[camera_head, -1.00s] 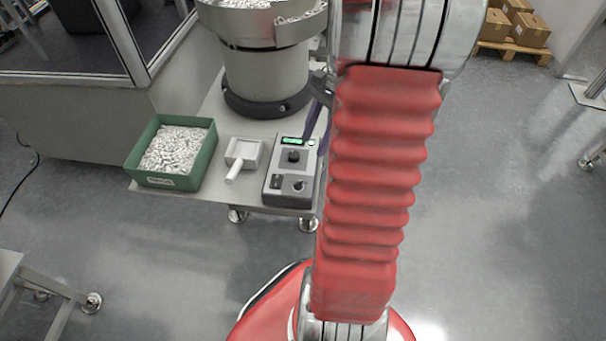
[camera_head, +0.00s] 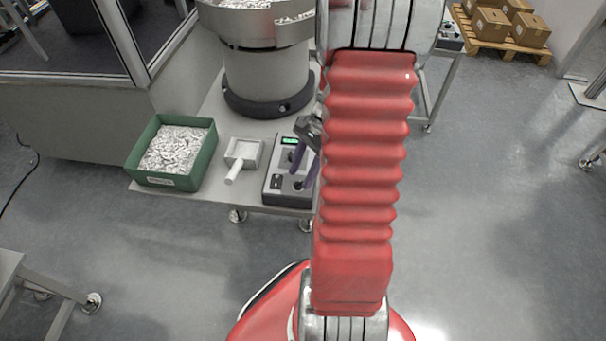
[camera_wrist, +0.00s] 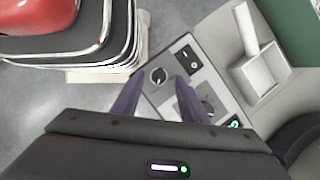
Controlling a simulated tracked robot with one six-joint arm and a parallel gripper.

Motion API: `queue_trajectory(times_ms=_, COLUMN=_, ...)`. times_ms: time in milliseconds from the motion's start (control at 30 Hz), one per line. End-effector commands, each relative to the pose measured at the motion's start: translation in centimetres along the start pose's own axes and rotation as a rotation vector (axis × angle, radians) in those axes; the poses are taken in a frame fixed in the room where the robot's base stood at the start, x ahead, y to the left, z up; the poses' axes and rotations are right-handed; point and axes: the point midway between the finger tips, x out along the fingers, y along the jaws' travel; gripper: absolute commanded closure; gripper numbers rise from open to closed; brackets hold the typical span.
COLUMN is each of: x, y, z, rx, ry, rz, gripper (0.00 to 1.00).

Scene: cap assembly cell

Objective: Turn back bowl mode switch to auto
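The grey control box (camera_head: 272,193) stands on the table in front of the bowl feeder (camera_head: 265,75). It carries a green display (camera_head: 290,141), a large dark knob, a black rocker switch (camera_head: 276,182) and a small round selector switch with a white pointer mark (camera_wrist: 158,75), which looks like the mode switch. My gripper (camera_head: 299,178) is over the box's right side, with its purple fingers pointing down to the selector. In the wrist view my gripper (camera_wrist: 159,78) is open, one fingertip on either side of the selector; contact cannot be told. The switch label is not readable.
A white scoop (camera_head: 243,155) lies left of the box, and a green bin (camera_head: 205,157) of small white parts stands beyond it. The table's front edge (camera_head: 215,203) is close to the box. Cardboard boxes (camera_head: 490,22) sit on a pallet at back right.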

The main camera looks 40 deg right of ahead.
Motion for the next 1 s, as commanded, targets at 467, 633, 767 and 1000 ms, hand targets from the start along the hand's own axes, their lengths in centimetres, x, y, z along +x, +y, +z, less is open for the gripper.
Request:
queue_trajectory(times_ms=467, x=2.1, y=0.0, z=0.0, rx=0.000, ry=0.000, rz=0.000, gripper=0.60)
queue_trajectory(times_ms=633, x=2.1, y=0.0, z=0.0, rx=0.000, ry=0.000, rz=-0.001, gripper=0.68)
queue_trajectory(times_ms=767, x=2.1, y=0.0, z=0.0, rx=0.000, ry=0.000, rz=-0.001, gripper=0.77)
queue_trajectory(times_ms=1000, x=2.1, y=-0.1, z=0.0, rx=0.001, ry=0.001, rz=-0.002, gripper=0.94)
